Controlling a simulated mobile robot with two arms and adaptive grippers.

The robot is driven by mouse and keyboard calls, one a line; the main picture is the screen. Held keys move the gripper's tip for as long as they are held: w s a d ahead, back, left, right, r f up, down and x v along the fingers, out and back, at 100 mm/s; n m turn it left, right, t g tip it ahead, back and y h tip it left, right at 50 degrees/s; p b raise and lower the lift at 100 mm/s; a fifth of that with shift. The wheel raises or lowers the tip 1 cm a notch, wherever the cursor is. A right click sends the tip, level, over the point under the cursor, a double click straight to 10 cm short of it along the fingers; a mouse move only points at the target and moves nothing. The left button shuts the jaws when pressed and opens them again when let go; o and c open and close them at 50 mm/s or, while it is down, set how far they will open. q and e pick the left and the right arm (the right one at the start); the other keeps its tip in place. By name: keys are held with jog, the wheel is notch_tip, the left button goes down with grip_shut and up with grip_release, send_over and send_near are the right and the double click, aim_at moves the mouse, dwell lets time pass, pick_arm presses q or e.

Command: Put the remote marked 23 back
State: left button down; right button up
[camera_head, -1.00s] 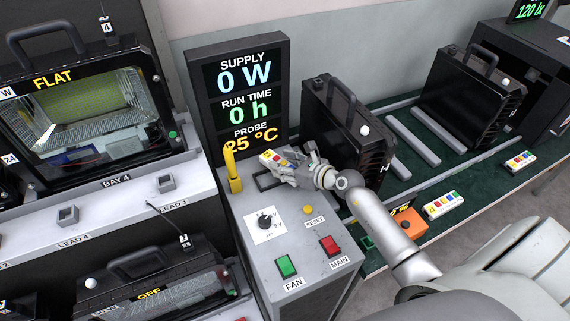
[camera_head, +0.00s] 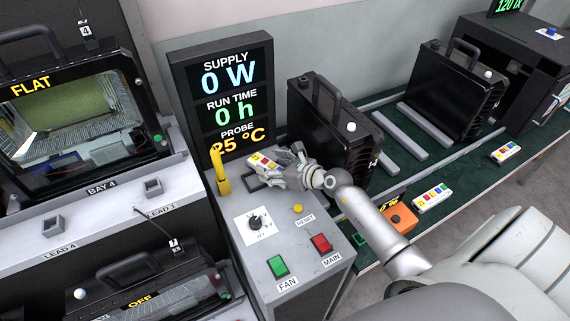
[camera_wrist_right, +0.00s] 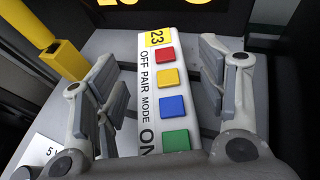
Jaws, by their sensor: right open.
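The remote marked 23 (camera_wrist_right: 163,90) is white, with a yellow number tag and red, yellow, blue and green buttons. In the head view the remote (camera_head: 264,162) shows at the back of the grey console, in front of the display. My right gripper (camera_head: 275,172) is there with it. In the right wrist view the remote lies lengthwise between the two open fingers (camera_wrist_right: 158,88), with a gap visible on the right side. A dark rectangular frame (camera_head: 252,184) on the console top is partly hidden by the gripper. My left gripper is not in view.
A yellow post (camera_head: 221,172) stands left of the remote. The console (camera_head: 236,206) carries a knob, a reset button, and green and red switches. A black housing (camera_head: 327,125) stands close behind my right arm. Other remotes (camera_head: 433,197) (camera_head: 506,153) lie on the green bench.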

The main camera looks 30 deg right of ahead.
jog(key=shift+s+r, duration=0.15)
jog(key=shift+r, duration=0.4)
jog(key=v, duration=0.5)
jog(key=b+v, duration=0.1)
jog(key=v, duration=0.4)
jog(key=shift+s+d+f, duration=0.15)
jog(key=shift+s+f, duration=0.05)
jog(key=shift+s+d+r, duration=0.2)
jog(key=shift+s+r, duration=0.15)
jog(key=shift+s, duration=0.25)
